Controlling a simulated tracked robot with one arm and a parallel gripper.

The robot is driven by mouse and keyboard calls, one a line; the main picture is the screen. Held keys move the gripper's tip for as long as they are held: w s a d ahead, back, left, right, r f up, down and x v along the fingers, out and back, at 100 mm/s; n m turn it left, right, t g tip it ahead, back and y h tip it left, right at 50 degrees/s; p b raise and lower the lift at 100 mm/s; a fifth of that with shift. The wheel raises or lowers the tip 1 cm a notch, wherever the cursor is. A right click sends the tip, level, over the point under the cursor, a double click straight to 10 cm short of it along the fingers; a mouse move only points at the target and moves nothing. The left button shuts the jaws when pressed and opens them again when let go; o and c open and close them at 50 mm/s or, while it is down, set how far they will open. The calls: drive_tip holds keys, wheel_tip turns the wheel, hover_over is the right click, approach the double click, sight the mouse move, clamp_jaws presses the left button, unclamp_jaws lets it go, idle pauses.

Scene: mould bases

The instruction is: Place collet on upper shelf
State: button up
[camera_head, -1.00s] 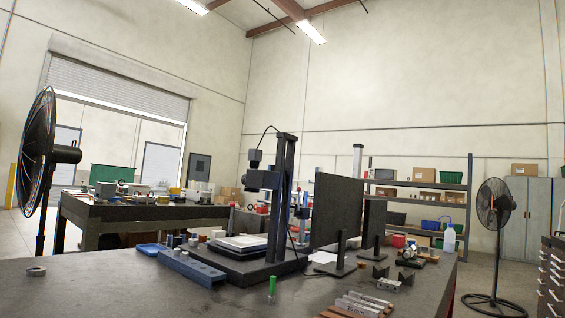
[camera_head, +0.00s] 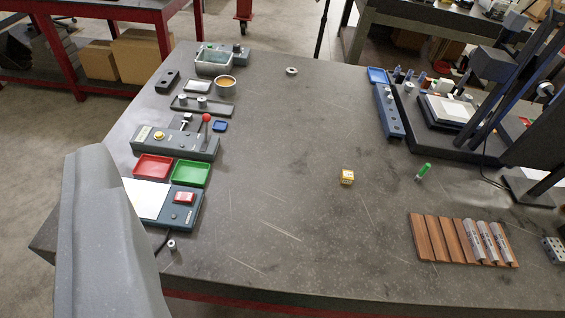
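I cannot tell for sure which part is the collet. A small grey metal cylinder (camera_head: 172,245) stands near the front left of the dark table, beside the grey control box. Two small metal cylinders (camera_head: 192,101) stand on a dark plate farther back. A flat metal ring (camera_head: 292,71) lies alone near the far edge. No shelf shows now. A large smooth grey part, seemingly my own arm, fills the lower left. My gripper's fingertips are not in view.
Red (camera_head: 153,166) and green trays (camera_head: 191,173) sit left. A wooden rack (camera_head: 462,239) and dark stand are right.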

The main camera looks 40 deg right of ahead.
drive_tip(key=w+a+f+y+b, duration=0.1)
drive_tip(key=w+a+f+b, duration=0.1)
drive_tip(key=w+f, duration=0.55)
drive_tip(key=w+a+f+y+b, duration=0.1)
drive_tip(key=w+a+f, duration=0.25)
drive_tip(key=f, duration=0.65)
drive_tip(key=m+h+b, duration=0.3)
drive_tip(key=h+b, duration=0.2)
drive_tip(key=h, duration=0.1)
approach(172, 250)
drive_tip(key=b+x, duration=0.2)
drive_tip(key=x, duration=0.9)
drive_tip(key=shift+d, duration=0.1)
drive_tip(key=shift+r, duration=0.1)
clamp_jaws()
